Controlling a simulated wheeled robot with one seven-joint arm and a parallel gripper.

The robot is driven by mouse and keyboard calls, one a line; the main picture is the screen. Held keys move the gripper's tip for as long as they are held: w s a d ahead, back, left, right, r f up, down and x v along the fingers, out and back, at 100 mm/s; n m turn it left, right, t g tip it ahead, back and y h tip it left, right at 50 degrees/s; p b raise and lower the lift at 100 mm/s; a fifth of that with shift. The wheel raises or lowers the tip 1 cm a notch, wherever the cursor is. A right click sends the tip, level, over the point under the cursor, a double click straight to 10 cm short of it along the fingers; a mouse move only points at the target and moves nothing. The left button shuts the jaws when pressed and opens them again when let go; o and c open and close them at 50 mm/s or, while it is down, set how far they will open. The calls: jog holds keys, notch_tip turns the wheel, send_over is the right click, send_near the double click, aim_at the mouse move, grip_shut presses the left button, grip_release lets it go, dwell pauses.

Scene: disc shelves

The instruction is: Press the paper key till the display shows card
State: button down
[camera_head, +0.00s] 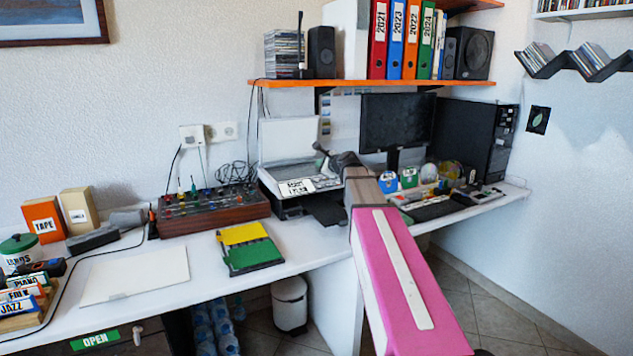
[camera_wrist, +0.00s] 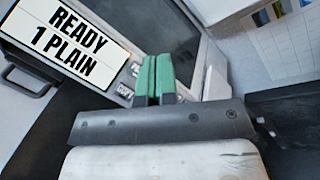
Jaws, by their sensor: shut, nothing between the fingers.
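The printer (camera_head: 288,172) stands on the desk left of the monitor. Its display (camera_wrist: 62,42) reads "READY 1 PLAIN" in the wrist view; it also shows as a small white panel in the head view (camera_head: 297,187). My gripper (camera_wrist: 154,62) has green fingers shut together, over the printer's panel just right of the display. A small key label that seems to read "COPY" (camera_wrist: 125,91) lies left of the fingers. Another small label (camera_wrist: 136,69) is partly hidden by them. I cannot tell which is the paper key, or whether the fingertips touch the panel.
A brown mixer (camera_head: 213,210) with knobs stands left of the printer. A monitor (camera_head: 398,122) and small items stand to the right. An orange shelf (camera_head: 370,83) with binders hangs above.

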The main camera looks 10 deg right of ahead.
aim_at(317, 185)
jog(key=shift+w+a+f, duration=0.15)
jog(key=shift+w+f, duration=0.25)
jog(key=shift+f, duration=0.35)
jog(key=shift+w+a+f, duration=0.1)
jog(key=shift+w+f, duration=0.25)
jog(key=shift+f, duration=0.35)
jog(key=shift+w+a+f, duration=0.15)
jog(key=shift+w+f, duration=0.25)
jog(key=shift+f, duration=0.35)
jog(key=shift+w+f, duration=0.1)
dwell(0.4)
jog(key=shift+w+f, duration=0.1)
jog(key=shift+f, duration=0.2)
jog(key=shift+w+a+f, duration=0.1)
jog(key=shift+w+f, duration=0.1)
jog(key=shift+f, duration=0.15)
dwell(0.7)
dwell(0.4)
jog(key=shift+s+r, duration=0.4)
jog(key=shift+r, duration=0.35)
jog(key=shift+s+d+r, duration=0.15)
jog(key=shift+s+r, duration=0.25)
jog(key=shift+r, duration=0.35)
jog(key=shift+s+d+r, duration=0.2)
jog(key=shift+s+r, duration=0.15)
jog(key=shift+r, duration=0.35)
jog(key=shift+s+d+r, duration=0.15)
jog(key=shift+s+r, duration=0.25)
jog(key=shift+r, duration=0.35)
